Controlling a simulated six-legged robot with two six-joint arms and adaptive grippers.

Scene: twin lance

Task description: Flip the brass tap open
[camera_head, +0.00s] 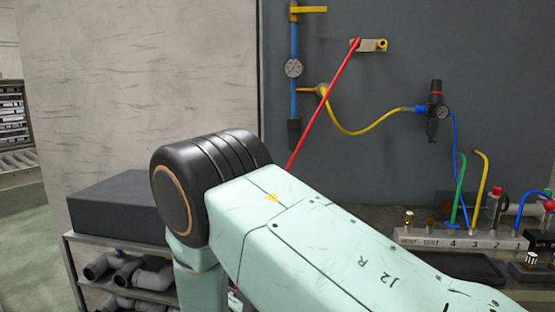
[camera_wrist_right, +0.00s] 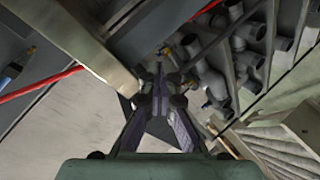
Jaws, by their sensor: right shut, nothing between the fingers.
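Several brass or yellow fittings show in the head view, and I cannot tell which is the tap. A yellow handle (camera_head: 311,10) sticks out right at the pipe's top. A small brass piece (camera_head: 409,218) stands upright on the grey manifold (camera_head: 460,238). My right gripper (camera_wrist_right: 162,80) is shut and empty in the right wrist view, near dark shelving. In the head view my right arm hides it. My left gripper is not in view.
A red rod (camera_head: 323,103) slants down from a wall bracket (camera_head: 370,45) behind my arm; a red line (camera_wrist_right: 40,88) also shows in the wrist view. Grey pipe elbows (camera_head: 130,270) fill the shelf, lower left, under a dark box (camera_head: 120,210). A yellow hose (camera_head: 365,132) loops across the wall.

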